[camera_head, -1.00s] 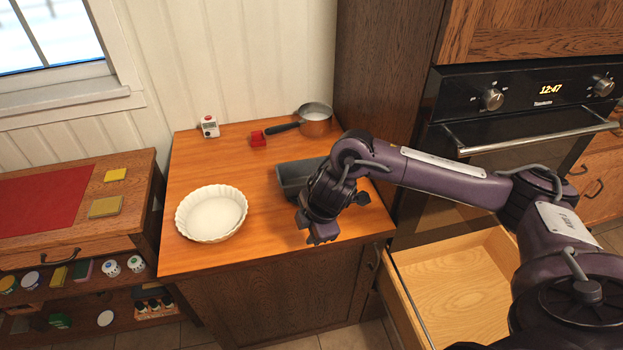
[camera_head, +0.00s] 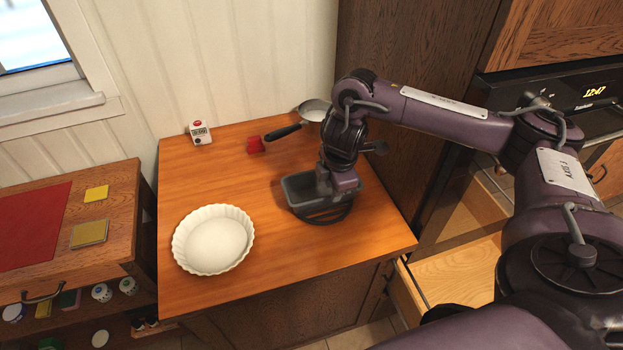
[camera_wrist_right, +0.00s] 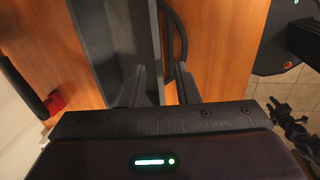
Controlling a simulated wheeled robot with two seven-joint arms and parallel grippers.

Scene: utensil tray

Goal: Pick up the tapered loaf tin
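The grey loaf tin (camera_head: 297,187) sits on the wooden counter, its right part hidden by my right gripper. My right gripper (camera_head: 325,196) points down over the tin's near side. In the right wrist view, the right gripper (camera_wrist_right: 160,88) has its fingers apart, with the near wall of the tin (camera_wrist_right: 104,40) between them. One finger is on the tin's inner side, the other outside; a gap shows around the wall. A dark jointed part at the wrist view's right edge may be my left arm; its gripper cannot be made out.
A black ring-shaped thing (camera_head: 329,218) lies along the tin's near side. A white fluted dish (camera_head: 213,240) stands to the left. An open drawer (camera_head: 455,272) is at right.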

